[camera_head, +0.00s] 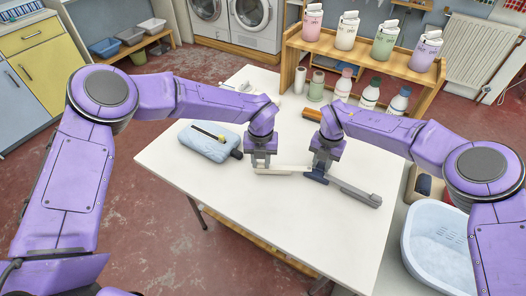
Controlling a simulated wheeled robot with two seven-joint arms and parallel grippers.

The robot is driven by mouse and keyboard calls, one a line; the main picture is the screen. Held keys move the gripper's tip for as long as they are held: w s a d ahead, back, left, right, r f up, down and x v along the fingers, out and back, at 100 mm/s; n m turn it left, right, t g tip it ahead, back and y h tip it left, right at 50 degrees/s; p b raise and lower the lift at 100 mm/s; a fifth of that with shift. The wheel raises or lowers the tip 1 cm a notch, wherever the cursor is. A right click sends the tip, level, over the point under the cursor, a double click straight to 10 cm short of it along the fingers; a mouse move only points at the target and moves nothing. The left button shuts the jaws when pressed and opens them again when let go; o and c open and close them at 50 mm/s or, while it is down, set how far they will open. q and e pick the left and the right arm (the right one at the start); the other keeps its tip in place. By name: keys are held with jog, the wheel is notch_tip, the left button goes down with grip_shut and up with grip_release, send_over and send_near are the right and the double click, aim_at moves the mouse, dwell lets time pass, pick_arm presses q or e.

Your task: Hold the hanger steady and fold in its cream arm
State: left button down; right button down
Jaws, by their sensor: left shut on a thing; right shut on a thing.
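The hanger lies low over the white table (205,185). Its cream arm (288,170) reaches left from a dark blue middle piece (314,179), and a grey arm (352,191) reaches right and toward me. The cream arm is still spread out to the left. My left gripper (262,170) points down and is shut on the cream arm near its left end. My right gripper (320,172) points down and is shut on the blue middle piece. The fingers hide parts of both held pieces.
A light blue pouch (208,143) lies left of my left gripper. An orange-brown roll (294,130) and several bottles (343,84) stand or lie behind, by a wooden shelf (350,46). A pale blue basket (436,245) is at right. The table's front is clear.

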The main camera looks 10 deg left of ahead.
pick_arm(q)
jog(key=s+d+n, duration=0.1)
jog(key=s+n, duration=0.1)
jog(key=s+d+n, duration=0.1)
jog(key=s, duration=0.1)
jog(key=s+d+n, duration=0.1)
jog(key=s+n, duration=0.1)
jog(key=s, duration=0.1)
jog(key=shift+n, duration=0.3)
jog(key=s+d+n, duration=0.4)
jog(key=d+n, duration=0.1)
jog(key=shift+s+d+n, duration=0.25)
jog(key=shift+d+n, duration=0.35)
jog(key=shift+d, duration=0.15)
jog(key=shift+s+d+n, duration=0.25)
jog(key=shift+d+n, duration=0.35)
jog(key=shift+d, duration=0.1)
jog(key=c, duration=0.8)
grip_release()
